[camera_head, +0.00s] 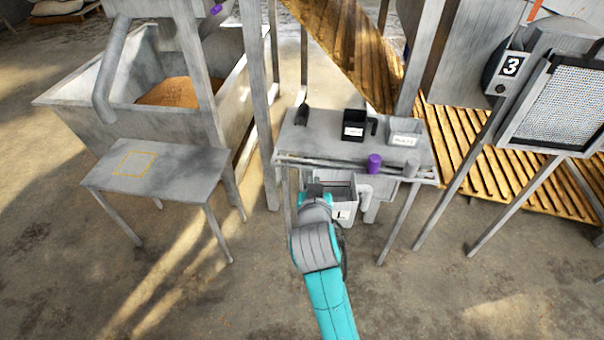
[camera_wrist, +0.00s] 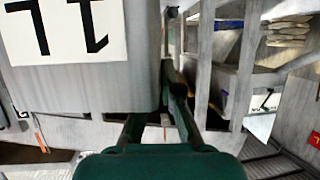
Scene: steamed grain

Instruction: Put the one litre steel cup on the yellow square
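The steel cup (camera_head: 350,198) is a grey box-like cup with a white label and a handle on its right side. It is in front of the right table's front edge, apparently off the tabletop. In the wrist view the cup (camera_wrist: 85,88) fills the upper left, its "1 L" label upside down. My gripper (camera_head: 316,188) is at the cup's left wall. In the wrist view its fingers (camera_wrist: 172,85) close around that wall; the left finger is partly hidden by the cup. The yellow square (camera_head: 152,155) is an empty outline on the left grey table (camera_head: 190,180).
On the right table (camera_head: 330,148) stand a black labelled cup (camera_head: 354,126), a pale labelled box (camera_head: 404,133), a black scoop (camera_head: 302,114), a purple cylinder (camera_head: 374,163) and a grey cylinder (camera_head: 410,168). A steel post (camera_head: 258,100) rises between the tables. A grain bin (camera_head: 90,110) stands behind the left table.

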